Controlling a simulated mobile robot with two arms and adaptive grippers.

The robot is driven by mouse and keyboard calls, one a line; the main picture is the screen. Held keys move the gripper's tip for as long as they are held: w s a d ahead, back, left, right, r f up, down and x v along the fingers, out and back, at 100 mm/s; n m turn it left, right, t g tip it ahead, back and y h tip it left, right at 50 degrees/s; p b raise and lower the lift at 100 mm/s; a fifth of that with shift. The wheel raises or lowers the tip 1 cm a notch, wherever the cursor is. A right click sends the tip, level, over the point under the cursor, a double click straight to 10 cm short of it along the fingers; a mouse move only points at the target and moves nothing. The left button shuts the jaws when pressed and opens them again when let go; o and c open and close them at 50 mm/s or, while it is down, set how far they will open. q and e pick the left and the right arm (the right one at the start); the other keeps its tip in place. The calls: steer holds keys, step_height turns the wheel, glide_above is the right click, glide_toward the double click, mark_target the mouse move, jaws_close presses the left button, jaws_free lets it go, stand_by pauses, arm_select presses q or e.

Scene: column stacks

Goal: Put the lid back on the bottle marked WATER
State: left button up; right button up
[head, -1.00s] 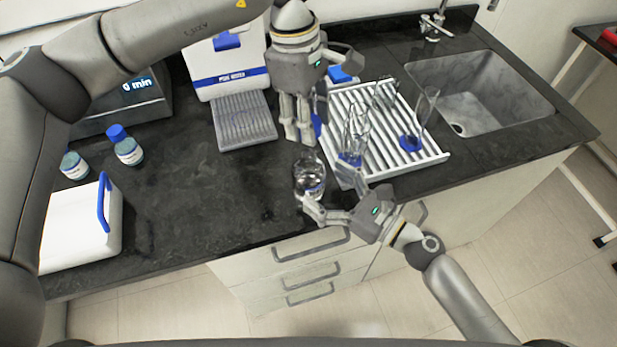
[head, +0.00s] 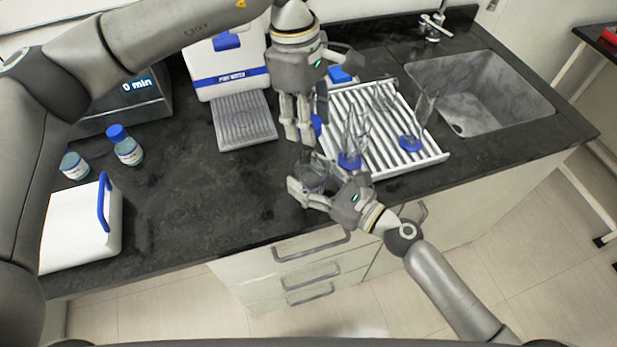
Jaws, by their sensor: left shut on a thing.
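A clear glass bottle (head: 314,176) stands near the counter's front edge; no marking is readable. My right gripper (head: 305,178) is around it, fingers apart, covering much of it; I cannot tell whether they touch the glass. My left gripper (head: 297,137) points down just above and behind the bottle, shut on what seems to be the lid, which its fingers mostly hide. A bit of blue (head: 317,123) shows at its right side; I cannot tell whether this belongs to the lid or stands behind.
A white ribbed rack (head: 432,152) with clear cylinders on blue bases (head: 349,160) is close to the right. Two small labelled bottles (head: 128,152) (head: 75,166) and a white box with blue handle (head: 82,230) are left. The middle-left counter is clear. A sink (head: 480,95) is right.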

mark_target(309, 155)
steer(key=c, duration=0.7)
arm_select(q)
steer(key=shift+f, duration=2.5)
steer(key=shift+f, duration=0.9)
steer(key=shift+f, duration=0.5)
